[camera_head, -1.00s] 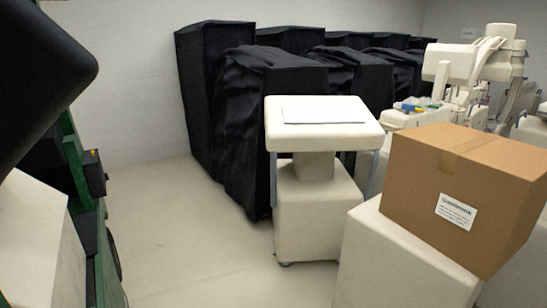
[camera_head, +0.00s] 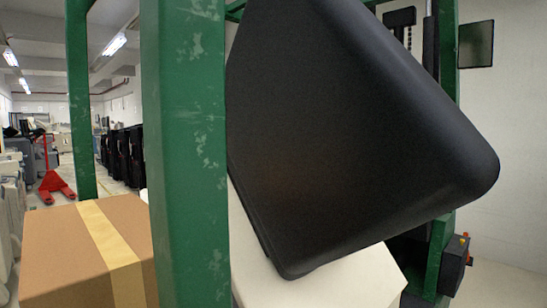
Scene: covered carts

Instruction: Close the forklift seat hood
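The forklift's black seat hood (camera_head: 345,140) fills the middle of the view. It is tilted steeply, with its lower edge close over the forklift's beige body (camera_head: 345,283). Whether that edge touches the body, and where the hinge is, I cannot tell. Green posts of the forklift frame (camera_head: 185,150) stand in front of and behind the hood, and the near post overlaps its left side. My gripper is not in view.
A cardboard box (camera_head: 65,255) with tan tape stands close at the lower left. A red pallet jack (camera_head: 55,180) and dark covered carts (camera_head: 125,155) are farther back at left. A dark panel (camera_head: 476,44) shows near the white wall at right.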

